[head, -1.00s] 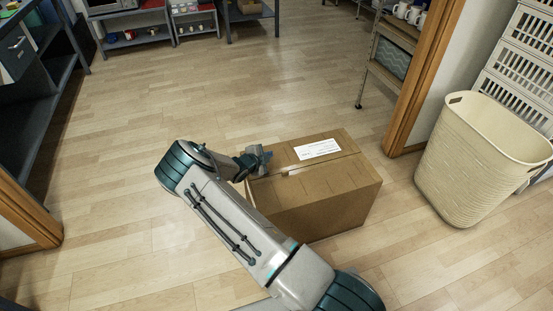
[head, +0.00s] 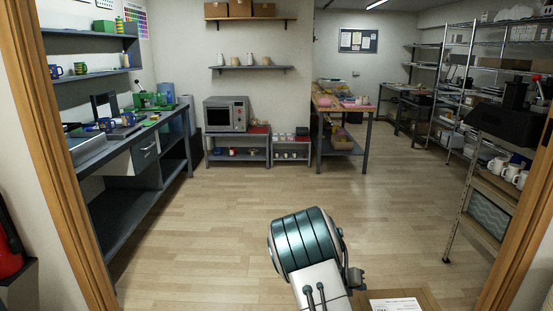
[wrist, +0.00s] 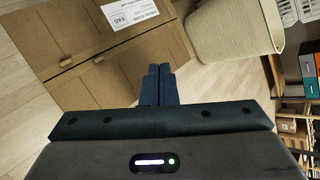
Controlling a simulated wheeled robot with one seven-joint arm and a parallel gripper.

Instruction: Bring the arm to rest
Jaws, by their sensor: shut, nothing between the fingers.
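My gripper (wrist: 158,85) shows in the wrist view with its two dark blue fingers together and nothing between them. Behind the fingertips is a closed brown cardboard box (wrist: 105,55) with a white label (wrist: 129,14). I cannot tell how far the fingers are from the box. In the head view my arm is bent at the bottom centre, and the fingers cannot be made out there. Only a strip of the box (head: 428,302) shows at the bottom edge.
A cream basket (wrist: 228,30) stands beside the box. A doorway frame (head: 62,150) opens onto a room with a workbench (head: 150,125) at left, a microwave (head: 227,115) at the back and a shelf cart with mugs (head: 485,185) at right. The floor (head: 215,215) between is clear.

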